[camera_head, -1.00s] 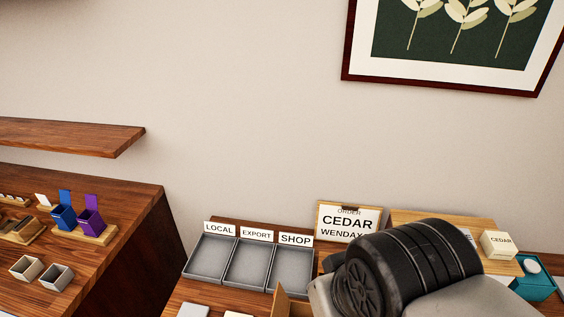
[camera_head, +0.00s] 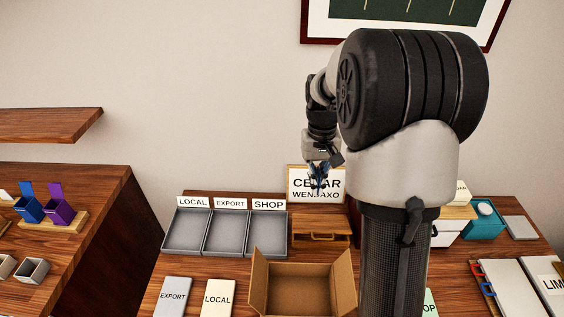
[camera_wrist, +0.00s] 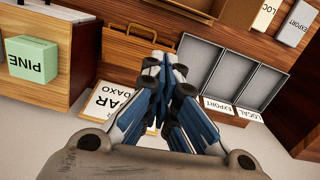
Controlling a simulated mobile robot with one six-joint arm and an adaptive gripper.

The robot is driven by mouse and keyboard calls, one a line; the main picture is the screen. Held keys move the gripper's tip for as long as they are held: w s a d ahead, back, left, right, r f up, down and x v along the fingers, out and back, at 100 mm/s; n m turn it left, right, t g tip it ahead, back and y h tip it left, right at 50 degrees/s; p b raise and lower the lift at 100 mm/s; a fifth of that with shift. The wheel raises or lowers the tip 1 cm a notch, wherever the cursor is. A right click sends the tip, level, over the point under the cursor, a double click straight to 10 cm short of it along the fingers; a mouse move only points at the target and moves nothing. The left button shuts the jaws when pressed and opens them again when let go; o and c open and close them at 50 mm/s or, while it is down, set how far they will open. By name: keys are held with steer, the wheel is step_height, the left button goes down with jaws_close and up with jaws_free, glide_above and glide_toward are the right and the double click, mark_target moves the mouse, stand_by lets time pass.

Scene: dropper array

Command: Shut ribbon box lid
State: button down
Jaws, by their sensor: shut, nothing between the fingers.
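No box in view is legibly marked as the ribbon box, and I cannot tell which one it is. A blue box (camera_head: 30,208) and a purple box (camera_head: 65,212) stand at the left, each with an upright flap of its own colour. A wooden box (camera_head: 320,228) with a handle sits on the bench behind the open cardboard box (camera_head: 300,285). My gripper (camera_head: 318,186) is in the air before the order sign, shut and empty. In the wrist view my gripper (camera_wrist: 165,68) has its blue-and-white fingers together, near the wooden box (camera_wrist: 140,48).
Three grey trays (camera_head: 229,232) marked LOCAL, EXPORT and SHOP line the bench. The order sign (camera_head: 303,174) stands behind. A teal box (camera_head: 484,222) is at the right. A green PINE block (camera_wrist: 34,60) shows in the wrist view. My arm hides part of the bench.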

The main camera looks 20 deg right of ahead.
steer(key=m+g, duration=0.1)
glide_above(321, 227)
steer(key=s, duration=0.1)
step_height(321, 227, down, 8)
step_height(321, 227, down, 14)
steer(key=s+a+b, duration=0.1)
steer(key=s+b, duration=0.1)
steer(key=b, duration=0.1)
steer(key=shift+s+a+f+y, duration=0.15)
steer(key=shift+s+a+y, duration=0.2)
steer(key=shift+s+y, duration=0.05)
steer(key=s+f, duration=0.1)
steer(key=f+b, duration=0.1)
steer(key=f, duration=0.1)
steer(key=s+a+f+b, duration=0.1)
steer(key=f, duration=0.1)
steer(key=shift+s+a+f, duration=0.1)
steer(key=shift+s, duration=0.25)
steer(key=shift+w, duration=0.2)
